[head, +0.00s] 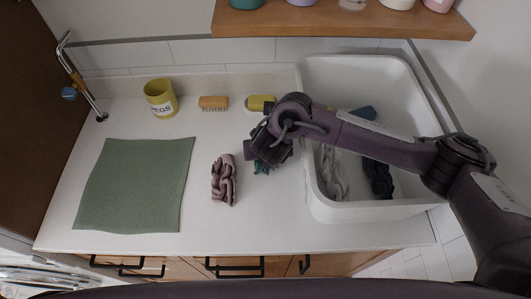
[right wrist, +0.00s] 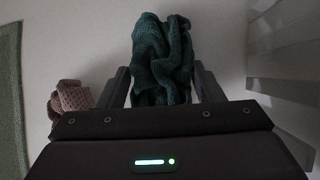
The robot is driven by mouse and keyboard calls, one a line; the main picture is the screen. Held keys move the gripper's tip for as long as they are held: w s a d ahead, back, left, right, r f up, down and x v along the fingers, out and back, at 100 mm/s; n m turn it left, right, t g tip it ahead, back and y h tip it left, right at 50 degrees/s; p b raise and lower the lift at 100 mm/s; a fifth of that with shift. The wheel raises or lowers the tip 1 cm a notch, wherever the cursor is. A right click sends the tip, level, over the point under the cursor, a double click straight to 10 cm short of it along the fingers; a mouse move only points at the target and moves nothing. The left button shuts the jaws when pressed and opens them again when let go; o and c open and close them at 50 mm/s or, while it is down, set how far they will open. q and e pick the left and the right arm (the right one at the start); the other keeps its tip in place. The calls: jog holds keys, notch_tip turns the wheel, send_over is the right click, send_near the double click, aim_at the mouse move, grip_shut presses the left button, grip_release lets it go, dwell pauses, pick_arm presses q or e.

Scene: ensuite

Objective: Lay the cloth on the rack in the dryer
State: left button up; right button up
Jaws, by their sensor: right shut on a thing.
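A crumpled dark teal cloth (right wrist: 163,55) sits between the fingers of my right gripper (right wrist: 163,88) in the right wrist view. In the head view my right gripper (head: 266,160) is over the counter, just left of the white basin, and a bit of the teal cloth (head: 261,168) shows below it. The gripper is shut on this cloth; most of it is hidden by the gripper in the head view. A pale slatted part, perhaps the dryer rack (head: 35,274), shows at the lower left edge, mostly cut off. My left gripper is not in view.
A mauve knotted cloth (head: 224,181) lies left of my right gripper. A green mat (head: 134,186) covers the counter's left. A yellow pegs cup (head: 160,98), a brush (head: 213,102) and a yellow item (head: 260,103) stand behind. The basin (head: 312,190) holds grey and dark cloths.

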jog(key=shift+f, duration=0.55)
jog(key=o, duration=1)
jog(key=shift+f, duration=0.1)
